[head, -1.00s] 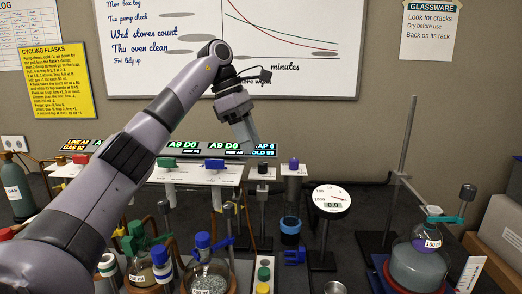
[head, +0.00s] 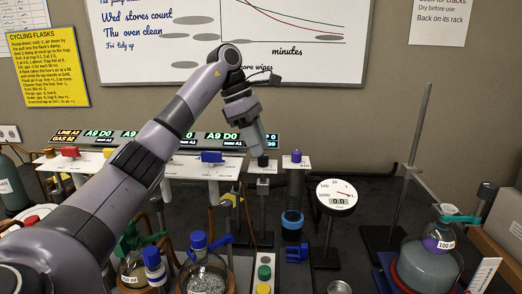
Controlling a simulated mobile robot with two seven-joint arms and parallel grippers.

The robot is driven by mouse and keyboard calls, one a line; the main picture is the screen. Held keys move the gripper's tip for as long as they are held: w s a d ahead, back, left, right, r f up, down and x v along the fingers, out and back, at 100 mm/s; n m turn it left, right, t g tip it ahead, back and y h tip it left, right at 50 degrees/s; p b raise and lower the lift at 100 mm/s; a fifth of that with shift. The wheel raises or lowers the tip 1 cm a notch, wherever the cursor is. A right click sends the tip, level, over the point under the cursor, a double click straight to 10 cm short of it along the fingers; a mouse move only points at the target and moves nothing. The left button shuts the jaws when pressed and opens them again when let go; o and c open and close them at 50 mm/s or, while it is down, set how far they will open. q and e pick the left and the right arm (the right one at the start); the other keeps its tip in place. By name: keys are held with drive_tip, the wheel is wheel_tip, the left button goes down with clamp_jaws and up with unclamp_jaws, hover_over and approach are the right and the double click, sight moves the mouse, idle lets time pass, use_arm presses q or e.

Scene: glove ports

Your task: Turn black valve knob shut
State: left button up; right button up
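The black valve knob (head: 263,161) sits on top of a small white-labelled stand behind the bench's middle, just right of the long white valve panel. My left gripper (head: 256,150) points down with its fingertips at or just above the knob, overlapping it in the head view. I cannot tell whether they touch. The fingers line up from this side, so the gap between them is hidden. My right gripper is out of view.
A red knob (head: 70,152) and a blue knob (head: 211,156) sit on the white panel to the left. A round gauge (head: 337,196) reading 0.0 and flasks (head: 207,273) stand nearer.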

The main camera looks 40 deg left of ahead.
sight(263, 160)
use_arm(q)
drive_tip(key=shift+x, duration=1.2)
clamp_jaws()
